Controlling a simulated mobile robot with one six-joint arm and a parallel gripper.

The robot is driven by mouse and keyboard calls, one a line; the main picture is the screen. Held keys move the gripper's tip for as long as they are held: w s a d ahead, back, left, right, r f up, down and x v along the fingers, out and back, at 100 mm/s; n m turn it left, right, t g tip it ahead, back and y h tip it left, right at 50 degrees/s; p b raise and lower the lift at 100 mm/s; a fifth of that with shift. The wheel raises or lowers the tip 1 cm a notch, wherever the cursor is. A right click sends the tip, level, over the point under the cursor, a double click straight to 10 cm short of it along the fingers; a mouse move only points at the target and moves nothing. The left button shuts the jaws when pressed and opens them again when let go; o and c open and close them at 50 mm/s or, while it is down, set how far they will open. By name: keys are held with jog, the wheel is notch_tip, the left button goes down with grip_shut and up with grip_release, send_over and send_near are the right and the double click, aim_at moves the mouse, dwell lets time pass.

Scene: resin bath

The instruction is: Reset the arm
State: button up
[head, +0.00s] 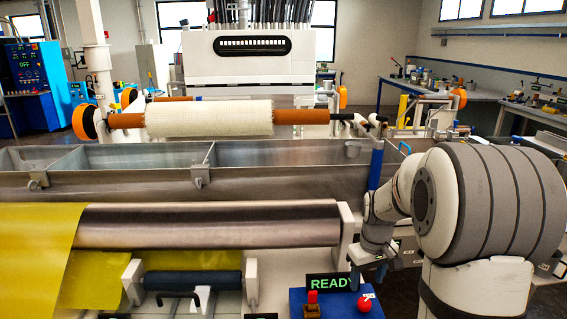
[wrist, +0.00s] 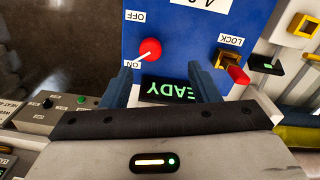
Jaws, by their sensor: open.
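My arm reaches in from the right in the head view, and my gripper (head: 362,262) hangs at the far edge of the blue control box (head: 338,306). In the wrist view my gripper (wrist: 162,82) is open, its two blue fingers spread with nothing between them. A green READY display (wrist: 168,90) shows on the box between and beyond the fingers, upside down and partly hidden. A red round knob (wrist: 150,49) stands near the left finger; its pale pointer line slants toward the ON label. A red lever (wrist: 238,74) by the LOCK label is right of the right finger.
A long metal bath (head: 130,165) lies behind a big steel roller (head: 210,224) with yellow sheet (head: 35,255) over its left end. A white fabric roll (head: 208,118) on an orange-brown shaft spans above the bath. Dark floor is open at the wrist view's upper left.

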jog(key=s+a+r+m, duration=0.1)
jog(key=s+a+r, duration=0.1)
jog(key=s, duration=0.4)
jog(key=s+a+r+m+t, duration=0.1)
jog(key=s+a+r, duration=0.2)
jog(key=s, duration=0.4)
jog(key=s+a+r+t, duration=0.1)
jog(key=s+a+r, duration=0.2)
jog(key=s, duration=0.4)
jog(key=shift+a+r+m+p, duration=0.25)
jog(key=shift+a+m+p, duration=0.15)
jog(key=shift+a+p, duration=0.05)
jog(key=shift+c, duration=0.5)
